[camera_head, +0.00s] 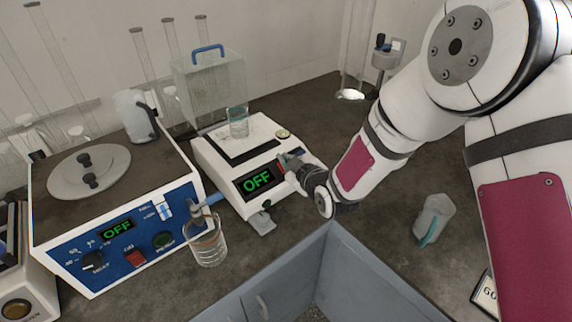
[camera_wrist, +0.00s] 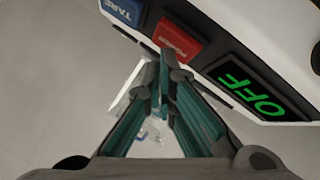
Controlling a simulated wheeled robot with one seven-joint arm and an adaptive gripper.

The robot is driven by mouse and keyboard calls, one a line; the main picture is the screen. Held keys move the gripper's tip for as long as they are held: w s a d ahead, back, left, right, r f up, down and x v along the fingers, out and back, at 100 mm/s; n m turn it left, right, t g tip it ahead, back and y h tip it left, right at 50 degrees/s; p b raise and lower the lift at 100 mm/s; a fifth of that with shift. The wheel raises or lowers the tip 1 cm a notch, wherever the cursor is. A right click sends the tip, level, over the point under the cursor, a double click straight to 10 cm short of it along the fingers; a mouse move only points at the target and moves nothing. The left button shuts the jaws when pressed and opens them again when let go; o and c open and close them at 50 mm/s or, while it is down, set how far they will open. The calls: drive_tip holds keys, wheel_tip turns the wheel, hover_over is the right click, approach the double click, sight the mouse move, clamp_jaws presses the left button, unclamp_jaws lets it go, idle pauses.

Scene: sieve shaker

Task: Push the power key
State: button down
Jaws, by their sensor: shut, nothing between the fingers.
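The white balance (camera_head: 225,160) stands on the dark bench with its screen (camera_head: 258,181) reading OFF. In the wrist view, the red power key (camera_wrist: 178,41) sits between the blue TARE key (camera_wrist: 122,10) and the green OFF screen (camera_wrist: 250,87). My gripper (camera_head: 287,161) is at the right end of the balance's front panel and largely hides the keys there. In the wrist view, my gripper (camera_wrist: 165,58) is shut and empty, its tips just beside the power key's lower edge. I cannot tell whether they touch it.
A glass beaker (camera_head: 238,122) stands on the balance pan. A clear cover (camera_head: 208,85) stands behind.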

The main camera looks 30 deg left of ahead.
drive_tip(key=shift+a+f, duration=0.1)
drive_tip(key=shift+f, duration=0.2)
idle(0.4)
drive_tip(key=shift+r, duration=0.15)
drive_tip(key=shift+s+d+r, duration=0.1)
drive_tip(key=shift+d+r, duration=0.2)
drive_tip(key=shift+r, duration=0.25)
drive_tip(key=shift+r, duration=0.15)
drive_tip(key=shift+s+d+r+p, duration=0.15)
drive_tip(key=shift+d+r+p, duration=0.35)
drive_tip(key=shift+r, duration=0.35)
drive_tip(key=shift+s+d+r+p, duration=0.25)
drive_tip(key=shift+r+p, duration=0.3)
drive_tip(key=shift+r, duration=0.35)
drive_tip(key=shift+s+d+r+p, duration=0.1)
drive_tip(key=shift+d+r+p, duration=0.4)
drive_tip(key=shift+r, duration=0.35)
